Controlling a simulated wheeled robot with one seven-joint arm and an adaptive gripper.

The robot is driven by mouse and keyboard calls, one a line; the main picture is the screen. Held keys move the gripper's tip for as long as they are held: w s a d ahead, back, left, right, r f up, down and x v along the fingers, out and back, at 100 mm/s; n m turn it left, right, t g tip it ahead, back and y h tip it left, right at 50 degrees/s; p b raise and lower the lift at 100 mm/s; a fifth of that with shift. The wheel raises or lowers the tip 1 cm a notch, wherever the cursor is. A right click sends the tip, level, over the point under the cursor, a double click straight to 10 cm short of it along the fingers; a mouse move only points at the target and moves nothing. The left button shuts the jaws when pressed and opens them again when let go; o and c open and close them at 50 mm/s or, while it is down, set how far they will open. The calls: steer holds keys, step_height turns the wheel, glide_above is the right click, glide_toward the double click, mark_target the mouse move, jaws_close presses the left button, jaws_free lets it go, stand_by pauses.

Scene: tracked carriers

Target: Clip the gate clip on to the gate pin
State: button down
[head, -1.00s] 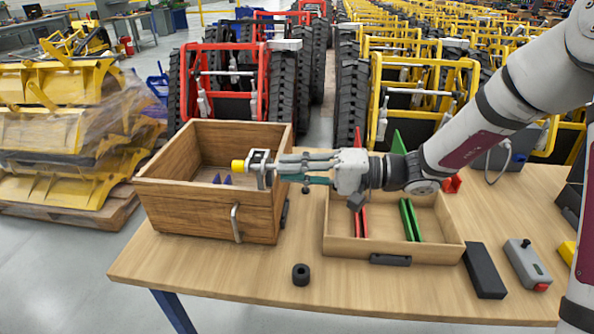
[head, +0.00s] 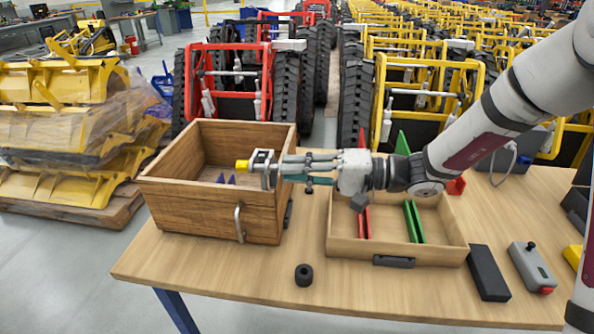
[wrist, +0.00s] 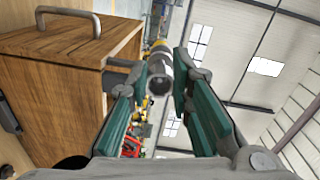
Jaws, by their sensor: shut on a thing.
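My gripper (head: 276,169) is shut on a small metal piece with a yellow end (head: 242,166), which I take to be the gate clip. It is held level over the right wall of the wooden box, with the yellow end pointing left. In the wrist view a grey round-ended cylinder (wrist: 159,82) shows between the fingertips of my gripper (wrist: 165,75). The fingers hide part of the piece. I cannot make out the gate pin for certain in either view.
The open wooden box (head: 200,208) has a metal handle and small blue pieces (head: 222,180) inside. A shallow tray (head: 340,246) with red and green parts stands to its right. Tracked carriers (head: 232,85) stand behind the table.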

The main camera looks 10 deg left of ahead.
steer(key=shift+a, duration=0.3)
steer(key=c, duration=1.4)
jaws_free()
steer(key=shift+o, duration=0.2)
steer(key=d, duration=1.2)
steer(key=s+d+r+g+h+p, duration=0.1)
steer(key=s+r+g+h+p, duration=0.3)
steer(key=s+h, duration=1)
steer(key=s+d+r+t+h+p, duration=0.1)
steer(key=s+d+r+t, duration=0.2)
steer(key=s+d, duration=0.3)
steer(key=s+d+r+m+t+h+p, duration=0.1)
steer(key=s+d+r+t, duration=0.3)
steer(key=s, duration=0.4)
steer(key=shift+d+r+m+t+h, duration=0.3)
steer(key=shift+d+r+h, duration=0.25)
steer(key=shift+d, duration=0.55)
